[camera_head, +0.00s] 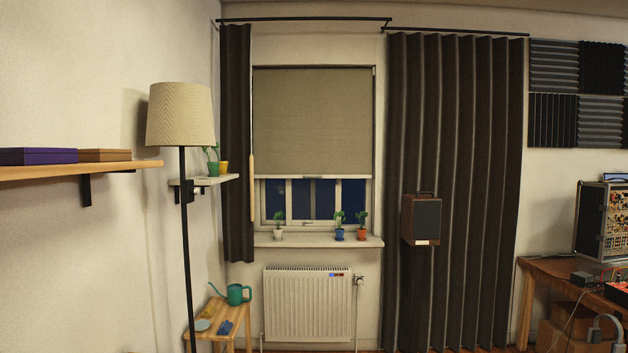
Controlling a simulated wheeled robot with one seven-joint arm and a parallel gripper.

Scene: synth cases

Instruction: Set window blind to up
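The window blind (312,120) is a beige roller blind in the middle of the view. It hangs from the top of the window frame and covers about the upper two thirds of the window. Its pale bottom bar (312,177) sits level above the bare lower glass (313,200), which looks dark blue. A pale, thin vertical handle or cord grip (252,188) hangs at the blind's left edge. My gripper is not in view.
Potted plants (339,227) stand on the sill (318,241) above a radiator (308,304). A floor lamp (181,115) and a small stool (217,318) stand left. Dark curtains (455,180) and a speaker (422,218) are right. A desk (565,277) is far right.

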